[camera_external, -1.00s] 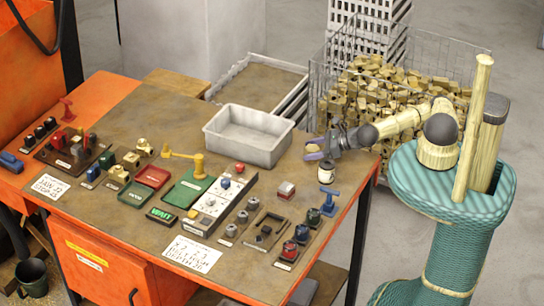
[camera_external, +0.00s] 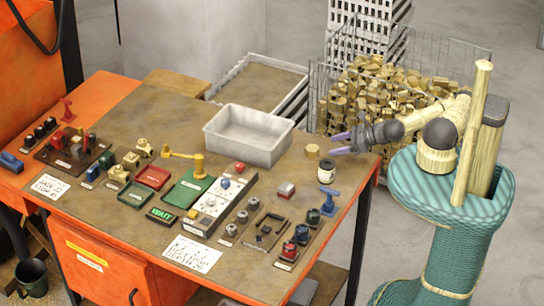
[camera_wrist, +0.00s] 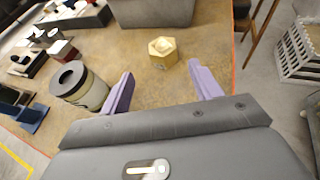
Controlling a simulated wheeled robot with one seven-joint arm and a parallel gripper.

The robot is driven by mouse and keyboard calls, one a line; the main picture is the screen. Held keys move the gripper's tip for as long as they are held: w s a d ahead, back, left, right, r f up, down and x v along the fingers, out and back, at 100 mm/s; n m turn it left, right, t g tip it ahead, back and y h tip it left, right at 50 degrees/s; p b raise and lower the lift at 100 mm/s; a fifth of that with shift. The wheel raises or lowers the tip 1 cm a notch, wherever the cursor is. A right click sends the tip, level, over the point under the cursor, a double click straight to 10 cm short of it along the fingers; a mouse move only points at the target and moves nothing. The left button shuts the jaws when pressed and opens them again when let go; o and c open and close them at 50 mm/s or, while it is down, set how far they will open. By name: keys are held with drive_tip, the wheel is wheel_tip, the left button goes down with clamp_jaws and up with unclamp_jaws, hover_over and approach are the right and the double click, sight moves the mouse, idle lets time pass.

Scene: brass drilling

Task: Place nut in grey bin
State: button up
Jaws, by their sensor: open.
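A brass nut (camera_external: 312,151) lies on the brown table top, right of the grey bin. In the wrist view the nut (camera_wrist: 163,51) sits ahead of and between my two purple fingers. The grey bin (camera_external: 247,140) stands empty at the back of the table; part of its side (camera_wrist: 150,12) shows at the top of the wrist view. My gripper (camera_external: 342,143) is open and empty, just right of the nut and apart from it. In the wrist view my gripper (camera_wrist: 163,90) has its fingers spread wide.
A white and dark cylindrical container (camera_external: 327,172) stands just in front of the nut; it is close to the left finger in the wrist view (camera_wrist: 78,87). A blue clamp-like item (camera_external: 330,200) is near the right table edge. A wire basket of brass pieces (camera_external: 400,90) stands behind. Table between nut and bin is clear.

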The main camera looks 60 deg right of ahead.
drive_tip(key=shift+s+d+r+p, duration=0.4)
drive_tip(key=shift+s+r+p, duration=0.35)
drive_tip(key=shift+s+p, duration=0.15)
drive_tip(key=p+v, duration=0.4)
drive_tip(key=shift+s+d, duration=0.1)
drive_tip(key=shift+s, duration=0.15)
drive_tip(key=shift+s+d+r+p, duration=0.1)
drive_tip(key=shift+s+d+p, duration=0.05)
drive_tip(key=shift+s+p, duration=0.25)
